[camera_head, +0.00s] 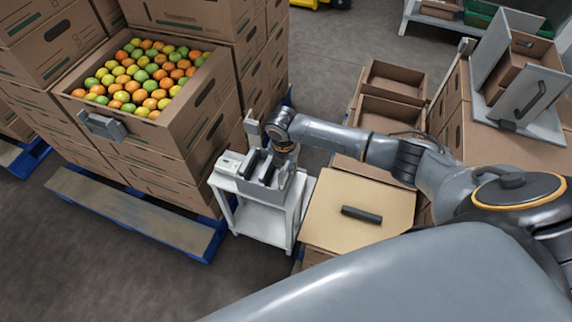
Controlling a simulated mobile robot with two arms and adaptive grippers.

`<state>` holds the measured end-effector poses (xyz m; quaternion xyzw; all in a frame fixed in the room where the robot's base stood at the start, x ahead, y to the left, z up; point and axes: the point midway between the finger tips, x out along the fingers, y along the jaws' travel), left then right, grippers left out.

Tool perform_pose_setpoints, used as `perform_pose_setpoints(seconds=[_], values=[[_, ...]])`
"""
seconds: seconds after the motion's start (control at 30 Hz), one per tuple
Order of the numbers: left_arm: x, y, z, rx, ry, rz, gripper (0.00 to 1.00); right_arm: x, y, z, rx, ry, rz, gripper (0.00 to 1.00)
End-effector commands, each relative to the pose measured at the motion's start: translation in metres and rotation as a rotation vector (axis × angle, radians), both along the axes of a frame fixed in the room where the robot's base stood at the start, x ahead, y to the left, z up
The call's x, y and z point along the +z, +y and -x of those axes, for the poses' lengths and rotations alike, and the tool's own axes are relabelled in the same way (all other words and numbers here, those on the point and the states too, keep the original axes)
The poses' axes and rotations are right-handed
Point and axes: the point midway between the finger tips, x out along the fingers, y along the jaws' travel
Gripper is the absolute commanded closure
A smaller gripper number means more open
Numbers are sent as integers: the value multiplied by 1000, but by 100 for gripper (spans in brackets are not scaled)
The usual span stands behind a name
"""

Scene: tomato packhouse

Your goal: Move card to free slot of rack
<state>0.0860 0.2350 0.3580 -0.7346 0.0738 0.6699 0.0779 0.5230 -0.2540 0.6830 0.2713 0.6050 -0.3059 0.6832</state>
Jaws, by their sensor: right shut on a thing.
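My right gripper (283,152) points down at the small white stand (265,215). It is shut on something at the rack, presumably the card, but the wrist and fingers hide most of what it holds. The rack (270,187) is a grey holder with dark upright slots, on top of the stand. The gripper is at its back right side. I cannot tell whether the held thing is inside a slot or above it. A pale upright plate (252,128) stands behind the rack, left of my wrist. My left gripper is not in view.
An open carton of tomatoes (205,95) tops the stacked cartons at left, with a grey box (102,126) on its front. A closed carton (335,190) with a dark bar (362,215) is right of the stand. Blue-edged pallets (130,214) lie low left.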

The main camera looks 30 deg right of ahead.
Motion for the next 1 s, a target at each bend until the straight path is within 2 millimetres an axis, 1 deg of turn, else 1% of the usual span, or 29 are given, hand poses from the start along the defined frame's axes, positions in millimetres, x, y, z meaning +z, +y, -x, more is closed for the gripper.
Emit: perform_pose_setpoints(seconds=[0.53, 1.0], values=[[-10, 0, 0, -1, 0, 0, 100, -18, 1, 0, 1, 0, 0, 100], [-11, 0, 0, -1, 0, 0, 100, -21, 1, 0, 0, 0, 0, 100]])
